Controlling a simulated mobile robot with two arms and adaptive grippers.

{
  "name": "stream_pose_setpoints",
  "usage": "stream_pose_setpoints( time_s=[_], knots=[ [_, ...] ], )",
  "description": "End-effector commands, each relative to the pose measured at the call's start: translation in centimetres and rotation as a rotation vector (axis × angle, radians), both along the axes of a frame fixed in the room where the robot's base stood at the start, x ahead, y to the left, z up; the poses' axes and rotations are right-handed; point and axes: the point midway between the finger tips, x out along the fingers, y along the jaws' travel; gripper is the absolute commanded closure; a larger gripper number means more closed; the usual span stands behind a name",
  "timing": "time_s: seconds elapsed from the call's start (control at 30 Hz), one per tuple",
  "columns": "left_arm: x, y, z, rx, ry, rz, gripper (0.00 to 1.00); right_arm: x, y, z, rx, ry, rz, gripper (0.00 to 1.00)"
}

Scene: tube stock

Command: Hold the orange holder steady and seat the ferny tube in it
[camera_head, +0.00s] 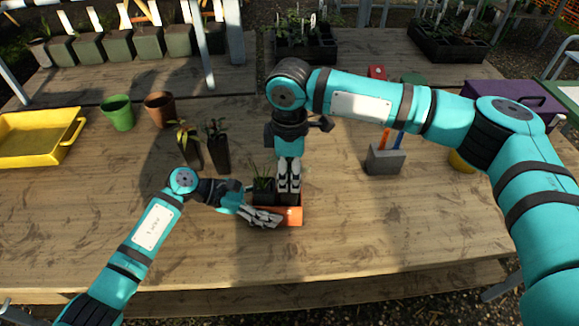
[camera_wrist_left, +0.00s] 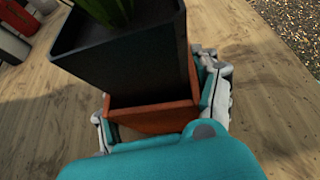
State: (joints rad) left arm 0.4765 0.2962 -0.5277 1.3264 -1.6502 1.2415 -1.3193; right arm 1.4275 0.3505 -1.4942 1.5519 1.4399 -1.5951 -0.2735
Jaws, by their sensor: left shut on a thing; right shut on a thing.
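The orange holder (camera_head: 294,216) sits on the wooden table. My left gripper (camera_head: 264,217) is shut on it; in the left wrist view my fingers flank the holder (camera_wrist_left: 152,117). A black tube with narrow green leaves (camera_head: 263,186) is at the holder's left part; a black tube with green leaves (camera_wrist_left: 130,55) rises above the holder's rim in the left wrist view. My right gripper (camera_head: 289,190) points down over the holder's right part, shut on a dark tube (camera_head: 289,199). Its plant is hidden by my gripper, and I cannot tell how deep it sits.
Two black tubes with plants, one yellowish (camera_head: 188,148) and one dark (camera_head: 217,150), stand behind left. Green (camera_head: 117,113) and brown (camera_head: 160,109) pots and a yellow tray (camera_head: 35,140) are further left. A grey block (camera_head: 385,160) stands right. The front table is clear.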

Motion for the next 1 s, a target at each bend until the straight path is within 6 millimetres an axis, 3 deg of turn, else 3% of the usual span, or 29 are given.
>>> stream_pose_setpoints(
  time_s=[1.0],
  knots=[
    [-0.2,0.0,-0.3,0.004,0.006,-0.001,0.55,-0.1,0.0,-4.0,0.000,0.001,0.001,1.00]
  ],
)
